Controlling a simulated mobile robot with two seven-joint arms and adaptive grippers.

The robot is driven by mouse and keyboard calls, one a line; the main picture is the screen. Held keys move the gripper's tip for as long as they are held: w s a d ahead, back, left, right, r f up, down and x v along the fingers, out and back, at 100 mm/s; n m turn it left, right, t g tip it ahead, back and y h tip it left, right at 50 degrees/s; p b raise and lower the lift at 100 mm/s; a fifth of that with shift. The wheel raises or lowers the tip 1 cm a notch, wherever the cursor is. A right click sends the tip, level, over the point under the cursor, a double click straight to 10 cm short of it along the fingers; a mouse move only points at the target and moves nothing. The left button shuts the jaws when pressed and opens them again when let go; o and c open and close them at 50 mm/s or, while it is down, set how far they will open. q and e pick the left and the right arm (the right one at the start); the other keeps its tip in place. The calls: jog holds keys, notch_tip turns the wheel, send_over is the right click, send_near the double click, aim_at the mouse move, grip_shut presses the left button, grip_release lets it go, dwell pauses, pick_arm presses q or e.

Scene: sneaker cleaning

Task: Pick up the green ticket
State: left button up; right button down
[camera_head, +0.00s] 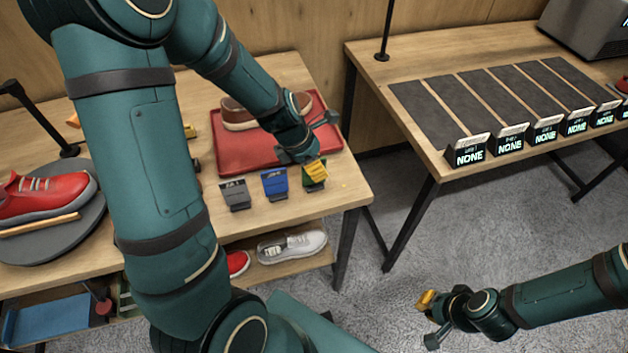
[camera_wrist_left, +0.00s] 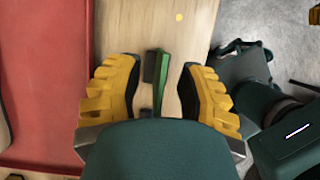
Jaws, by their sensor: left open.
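The green ticket (camera_wrist_left: 163,70) stands on the wooden table between the two yellow fingers of my left gripper (camera_wrist_left: 158,92) in the left wrist view. The fingers are apart, with a gap on both sides of the ticket. In the head view my left gripper (camera_head: 316,170) is at the table's right side, and the green ticket (camera_head: 308,184) is partly hidden behind its yellow finger. A blue ticket (camera_head: 274,184) and a grey ticket (camera_head: 235,195) stand to its left. My right gripper (camera_head: 428,302) is over the floor, away from the table; its opening is unclear.
A red tray (camera_head: 232,162) with a brown shoe (camera_head: 238,115) lies behind the tickets. A red sneaker (camera_head: 45,195) sits on a round grey stand at left. A white shoe (camera_head: 292,247) is on the shelf below. A second table (camera_head: 425,148) holds dark mats and "NONE" signs.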

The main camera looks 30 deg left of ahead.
pick_arm(q)
jog(key=shift+w+d+f, duration=0.1)
jog(key=shift+f, duration=0.25)
jog(key=shift+r, duration=0.1)
grip_shut()
